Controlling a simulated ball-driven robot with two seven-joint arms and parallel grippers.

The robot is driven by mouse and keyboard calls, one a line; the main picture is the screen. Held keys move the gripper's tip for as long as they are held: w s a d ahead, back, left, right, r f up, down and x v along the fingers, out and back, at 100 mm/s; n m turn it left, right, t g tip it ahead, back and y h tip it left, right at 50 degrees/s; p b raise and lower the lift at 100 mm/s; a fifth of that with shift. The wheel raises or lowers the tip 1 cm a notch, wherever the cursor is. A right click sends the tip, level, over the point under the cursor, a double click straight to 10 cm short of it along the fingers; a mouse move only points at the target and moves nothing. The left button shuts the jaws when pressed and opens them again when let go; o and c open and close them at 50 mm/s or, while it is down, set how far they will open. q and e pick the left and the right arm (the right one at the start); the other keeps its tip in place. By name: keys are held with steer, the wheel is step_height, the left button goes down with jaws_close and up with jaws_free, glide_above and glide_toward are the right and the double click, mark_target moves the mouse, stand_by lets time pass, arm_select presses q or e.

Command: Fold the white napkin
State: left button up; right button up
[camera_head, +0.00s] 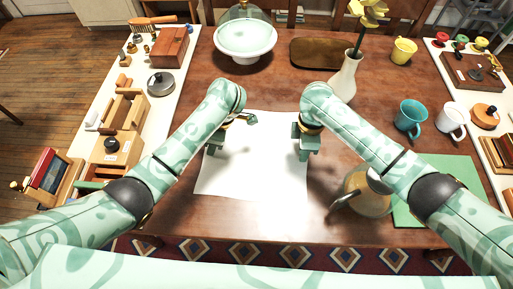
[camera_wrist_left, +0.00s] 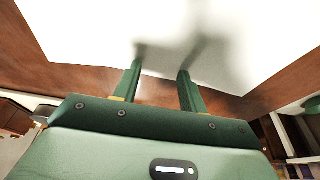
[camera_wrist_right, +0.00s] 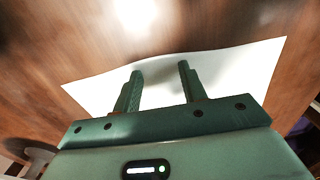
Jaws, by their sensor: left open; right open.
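The white napkin (camera_head: 255,172) lies flat and spread out on the wooden table, in front of me. My left gripper (camera_head: 214,148) is over the napkin's left part. In the left wrist view its fingers (camera_wrist_left: 161,69) are apart and empty, pointing at the napkin (camera_wrist_left: 95,35), with their shadow on the cloth. My right gripper (camera_head: 304,153) is at the napkin's right edge. In the right wrist view its fingers (camera_wrist_right: 160,69) are apart with nothing between them, and the napkin (camera_wrist_right: 235,75) spreads beneath. My arms hide part of the napkin's far corners.
A glass pitcher (camera_head: 366,194) stands right of the napkin, by a green mat (camera_head: 457,172). A vase (camera_head: 345,78), teal mug (camera_head: 410,117) and white mug (camera_head: 452,119) stand farther right. A domed cake stand (camera_head: 245,40) is behind. Wood left of the napkin is clear.

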arm_select(q)
steer(key=shift+f, duration=0.15)
arm_select(e)
steer(key=shift+f, duration=0.15)
arm_select(q)
jaws_close()
arm_select(e)
jaws_close()
